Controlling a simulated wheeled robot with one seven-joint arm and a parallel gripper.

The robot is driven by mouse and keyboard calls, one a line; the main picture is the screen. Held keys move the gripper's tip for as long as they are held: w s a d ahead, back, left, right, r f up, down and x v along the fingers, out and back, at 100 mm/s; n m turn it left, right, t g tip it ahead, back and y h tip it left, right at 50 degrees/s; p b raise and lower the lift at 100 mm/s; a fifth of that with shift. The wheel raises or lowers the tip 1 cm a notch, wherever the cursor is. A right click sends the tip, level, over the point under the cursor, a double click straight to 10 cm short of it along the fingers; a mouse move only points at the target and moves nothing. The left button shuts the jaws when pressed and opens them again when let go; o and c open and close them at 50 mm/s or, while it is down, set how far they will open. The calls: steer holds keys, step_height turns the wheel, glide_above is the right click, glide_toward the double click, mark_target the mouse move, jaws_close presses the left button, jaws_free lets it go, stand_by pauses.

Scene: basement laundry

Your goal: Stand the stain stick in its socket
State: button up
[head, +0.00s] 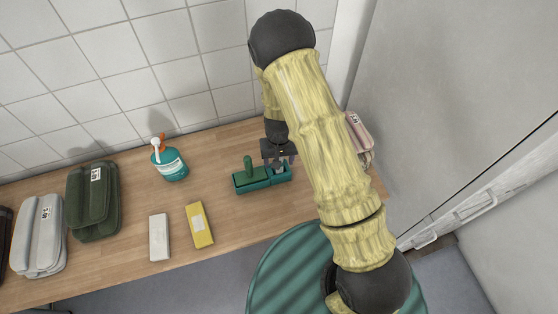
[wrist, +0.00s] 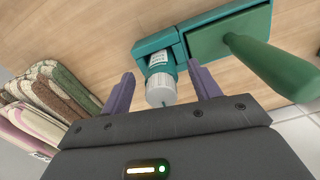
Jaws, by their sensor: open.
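The stain stick (wrist: 161,78), with a teal body, a printed white label and a white cap, stands in the socket (wrist: 146,47), a square teal opening at one end of the holder. Its lower end is hidden inside. My gripper (wrist: 160,72) is open, with one purple finger on each side of the stick; small gaps show between fingers and stick. In the head view my gripper (head: 279,160) is over the right end of the teal holder (head: 240,188), and the stick is mostly hidden there.
A green-handled tool (head: 249,170) stands in the holder's left part, close to my gripper. A teal bottle (head: 171,164), a yellow box (head: 199,225) and a white box (head: 159,238) are to the left. Folded towels lie far left (head: 93,203) and behind my arm (head: 360,134).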

step_height(320, 180, up, 11)
steer(key=shift+r+b, duration=0.1)
steer(key=shift+b, duration=0.45)
stand_by(0.6)
